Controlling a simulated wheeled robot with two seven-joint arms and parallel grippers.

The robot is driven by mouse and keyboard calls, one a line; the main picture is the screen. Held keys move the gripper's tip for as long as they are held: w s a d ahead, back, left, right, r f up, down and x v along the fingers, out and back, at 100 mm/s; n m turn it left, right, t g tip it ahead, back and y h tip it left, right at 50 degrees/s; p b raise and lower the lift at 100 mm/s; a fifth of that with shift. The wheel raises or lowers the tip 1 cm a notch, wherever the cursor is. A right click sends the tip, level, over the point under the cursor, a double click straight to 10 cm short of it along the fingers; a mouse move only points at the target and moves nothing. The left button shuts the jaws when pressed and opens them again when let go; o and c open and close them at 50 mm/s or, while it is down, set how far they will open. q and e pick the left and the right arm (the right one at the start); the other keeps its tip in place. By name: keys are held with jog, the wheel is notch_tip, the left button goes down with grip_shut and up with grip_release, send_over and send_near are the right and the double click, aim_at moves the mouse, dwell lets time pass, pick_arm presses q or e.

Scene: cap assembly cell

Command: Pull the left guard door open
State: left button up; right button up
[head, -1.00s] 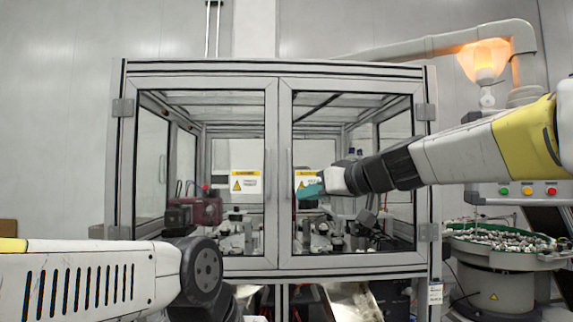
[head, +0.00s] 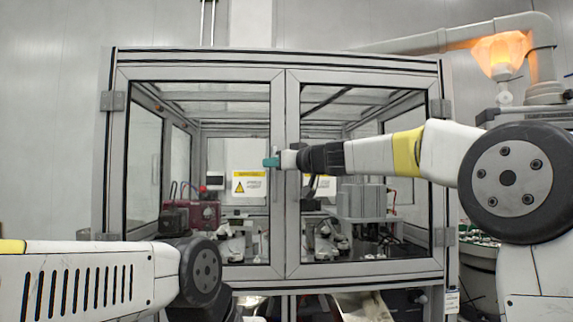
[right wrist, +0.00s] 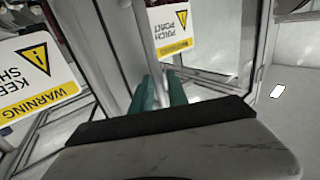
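The left guard door (head: 198,82) is a framed clear panel on the front of the machine cabinet and stands closed, flush with the right door (head: 362,77). Its upright handle (head: 276,192) is a thin grey bar near its inner edge. My right gripper (head: 270,162), with teal fingers, reaches in from the right and overlaps the upper handle. In the right wrist view the fingers (right wrist: 162,88) stand apart with a gap between them, close to an upright grey bar. Whether they touch the handle is unclear. My left gripper is out of view; only its arm shows.
A yellow-topped warning sign (head: 250,184) shows behind the left door glass. Red equipment (head: 190,216) and fixtures stand inside the cabinet. My left forearm crosses the lower left, in front of the cabinet. A parts bowl (head: 480,243) stands to the right, partly hidden by my right arm.

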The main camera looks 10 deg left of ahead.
grip_shut()
dwell(1.4)
